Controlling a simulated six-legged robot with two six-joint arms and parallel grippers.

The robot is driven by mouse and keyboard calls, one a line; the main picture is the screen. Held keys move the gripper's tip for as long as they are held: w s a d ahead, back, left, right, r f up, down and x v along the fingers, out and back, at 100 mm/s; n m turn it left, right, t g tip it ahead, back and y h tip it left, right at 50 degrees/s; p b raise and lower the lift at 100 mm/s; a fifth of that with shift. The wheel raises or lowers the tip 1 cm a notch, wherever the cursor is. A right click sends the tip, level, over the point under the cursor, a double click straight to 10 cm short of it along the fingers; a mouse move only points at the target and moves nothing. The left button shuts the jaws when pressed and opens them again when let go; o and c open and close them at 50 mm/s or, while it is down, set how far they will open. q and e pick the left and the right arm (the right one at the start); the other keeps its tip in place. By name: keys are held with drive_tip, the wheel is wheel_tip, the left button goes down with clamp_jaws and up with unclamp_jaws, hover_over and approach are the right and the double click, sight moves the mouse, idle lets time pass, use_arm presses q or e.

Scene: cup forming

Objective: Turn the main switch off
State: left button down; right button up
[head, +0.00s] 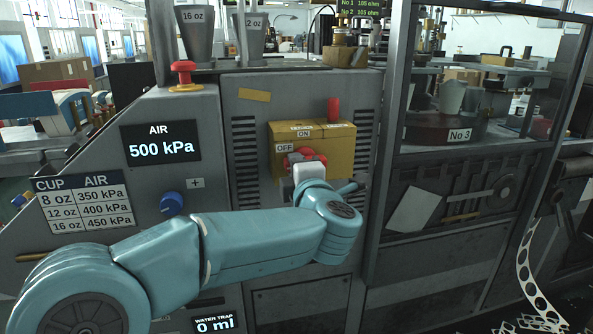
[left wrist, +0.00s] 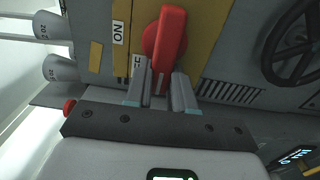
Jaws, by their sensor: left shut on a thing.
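The main switch has a red handle (head: 308,157) on a yellow box (head: 342,148). Its ON label (head: 303,133) is above the handle and its OFF label (head: 285,147) to the left. My left gripper (head: 300,168) is at the switch, its wrist covering part of the handle. In the left wrist view the fingers (left wrist: 160,82) are shut on the near end of the red handle (left wrist: 166,42). There the handle runs lengthwise away from the gripper, and its gripped end is beside the partly hidden OFF label (left wrist: 137,66). My right gripper is out of view.
A red mushroom button (head: 184,72), a blue knob (head: 171,204) and an air display of 500 kPa (head: 160,143) are on the panel to the left. A red cylinder (head: 333,110) stands above the yellow box. A dark frame post (head: 391,120) is close on the right.

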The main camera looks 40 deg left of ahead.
use_arm(q)
drive_tip(key=shift+r, duration=0.1)
drive_tip(key=c, duration=1)
unclamp_jaws()
drive_tip(key=shift+w, duration=0.15)
drive_tip(key=shift+o, duration=0.2)
drive_tip(key=shift+s+d, duration=0.1)
drive_tip(key=shift+s, duration=0.1)
drive_tip(key=v, duration=1.6)
drive_tip(key=shift+p, duration=0.3)
